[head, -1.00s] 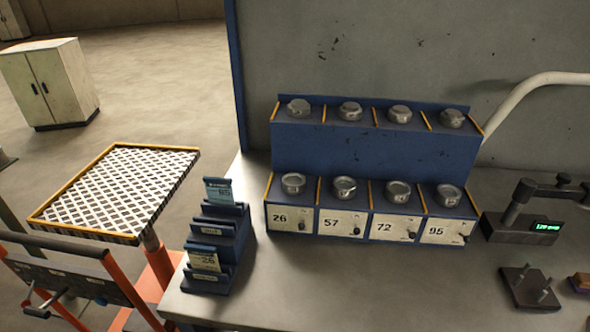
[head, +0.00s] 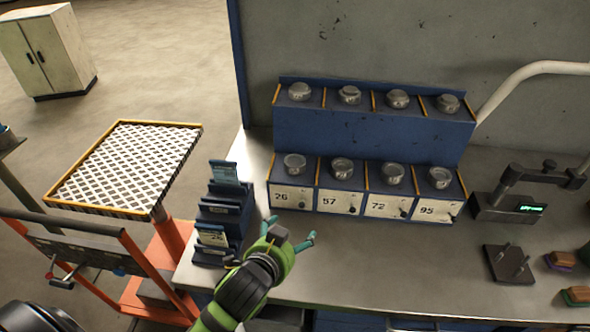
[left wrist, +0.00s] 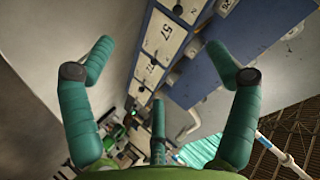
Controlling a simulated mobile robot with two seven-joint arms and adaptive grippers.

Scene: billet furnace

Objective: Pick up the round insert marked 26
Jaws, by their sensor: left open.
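A round metal insert (head: 294,163) sits on the lower tier of the blue rack (head: 372,142), at its left end, above the panel (head: 291,198) labelled 26. My right gripper is out of view.
More round inserts stand on both tiers, divided by yellow strips. A blue card holder (head: 222,215) is just left of my gripper. A gauge (head: 520,205) and a dark pegged plate (head: 508,264) stand at the right. The bench front between is clear.

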